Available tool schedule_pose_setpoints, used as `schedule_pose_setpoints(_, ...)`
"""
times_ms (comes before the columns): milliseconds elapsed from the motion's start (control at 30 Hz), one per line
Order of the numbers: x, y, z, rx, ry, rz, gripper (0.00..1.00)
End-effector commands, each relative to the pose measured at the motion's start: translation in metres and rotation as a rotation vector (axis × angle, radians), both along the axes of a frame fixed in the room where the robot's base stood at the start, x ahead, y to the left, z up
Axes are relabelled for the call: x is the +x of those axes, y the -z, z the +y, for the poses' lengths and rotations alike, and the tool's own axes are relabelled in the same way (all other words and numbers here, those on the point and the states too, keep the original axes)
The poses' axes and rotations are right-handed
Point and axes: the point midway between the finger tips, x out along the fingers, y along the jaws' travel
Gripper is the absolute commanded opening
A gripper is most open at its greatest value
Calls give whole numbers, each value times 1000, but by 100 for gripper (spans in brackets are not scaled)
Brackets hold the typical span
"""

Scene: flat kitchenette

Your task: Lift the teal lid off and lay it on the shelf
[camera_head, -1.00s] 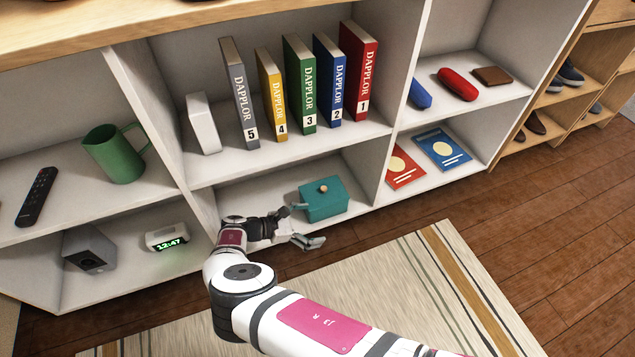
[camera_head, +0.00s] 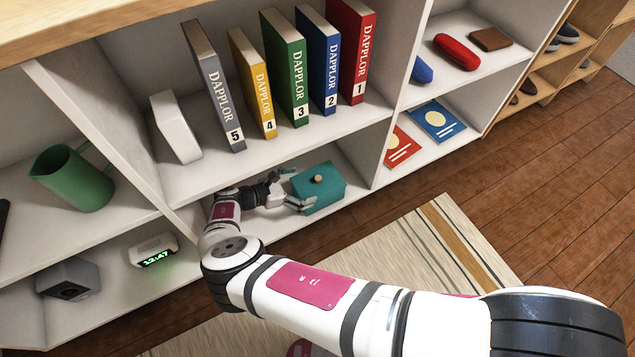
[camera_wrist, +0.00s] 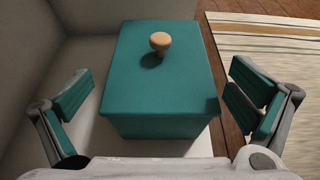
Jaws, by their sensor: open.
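The teal box stands on the lower middle shelf (camera_head: 285,228), with the teal lid (camera_head: 327,184) on top. The lid has a round wooden knob (camera_head: 316,179). In the wrist view the lid (camera_wrist: 140,85) sits level on the box body (camera_wrist: 160,126), and the knob (camera_wrist: 160,42) is toward the far end. My gripper (camera_head: 293,192) is at the left end of the box in the head view. In the wrist view its two fingers (camera_wrist: 160,105) are spread wide, one on each side of the near end, with nothing between the pads held.
The shelf board above carries a white block (camera_head: 175,127) and several upright books (camera_head: 286,69). A divider (camera_head: 398,95) stands right of the box. A digital clock (camera_head: 154,251) and a grey box (camera_head: 68,280) are in the lower left compartment.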

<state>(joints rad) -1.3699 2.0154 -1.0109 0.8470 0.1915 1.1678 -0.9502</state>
Motion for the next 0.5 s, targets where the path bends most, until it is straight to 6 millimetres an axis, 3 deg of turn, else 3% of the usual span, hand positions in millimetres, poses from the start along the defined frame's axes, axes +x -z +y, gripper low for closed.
schedule_pose_setpoints(200, 14, 14, -21, -1, 0, -1, 100)
schedule_pose_setpoints(500, 17, 14, -24, 1, 0, 1, 100)
